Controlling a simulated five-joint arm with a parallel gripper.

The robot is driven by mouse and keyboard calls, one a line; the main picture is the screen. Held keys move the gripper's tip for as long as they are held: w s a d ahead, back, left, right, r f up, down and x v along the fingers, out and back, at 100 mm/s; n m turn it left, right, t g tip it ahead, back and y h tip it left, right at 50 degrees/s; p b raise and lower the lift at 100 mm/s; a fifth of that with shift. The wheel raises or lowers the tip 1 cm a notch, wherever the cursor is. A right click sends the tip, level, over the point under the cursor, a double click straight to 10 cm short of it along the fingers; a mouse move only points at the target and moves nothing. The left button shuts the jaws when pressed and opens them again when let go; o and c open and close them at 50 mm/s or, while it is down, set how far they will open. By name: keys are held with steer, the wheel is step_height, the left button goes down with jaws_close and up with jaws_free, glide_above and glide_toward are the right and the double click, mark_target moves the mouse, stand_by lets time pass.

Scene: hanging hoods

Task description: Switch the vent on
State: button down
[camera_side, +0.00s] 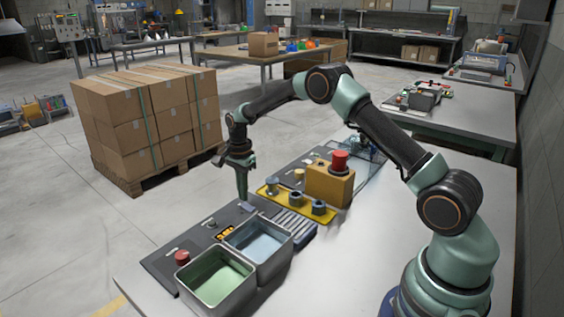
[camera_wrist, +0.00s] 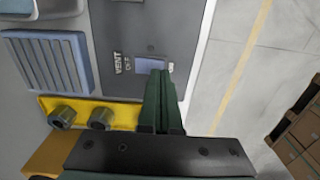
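The vent switch (camera_wrist: 150,64) is a small pale blue-white rocker on a dark grey panel (camera_wrist: 145,25), seen in the wrist view. "VENT" and "OFF" are printed on its left, and a partly hidden label, seemingly "ON", is on its right. My gripper (camera_wrist: 161,74) has its two dark green fingers together with nothing between them. The fingertips overlap the switch's lower right edge in the picture; I cannot tell whether they touch it. In the side view my gripper (camera_side: 242,197) points down over the panel strip, and the switch cannot be made out there.
A yellow holder (camera_side: 296,206) with metal cups and an orange block (camera_side: 329,184) with a red button stand beside my gripper. Ribbed blue grille (camera_wrist: 52,62) lies left. Two open bins, green (camera_side: 217,283) and blue (camera_side: 260,247), sit nearer the front. Table front right is clear.

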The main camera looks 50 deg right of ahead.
steer(key=shift+f, duration=0.85)
stand_by(0.4)
steer(key=shift+r, duration=3.55)
steer(key=s+a+r+n+t, duration=0.35)
steer(key=s+r+n, duration=0.5)
steer(key=r, duration=0.65)
steer(key=s+a+n+t, duration=0.1)
steer(key=s+n, duration=0.3)
steer(key=s, duration=0.4)
steer(key=s+a+r+n+t, duration=0.1)
steer(key=s+a+n, duration=0.2)
steer(key=s+n, duration=0.2)
steer(key=s, duration=0.3)
steer(key=shift+s, duration=0.15)
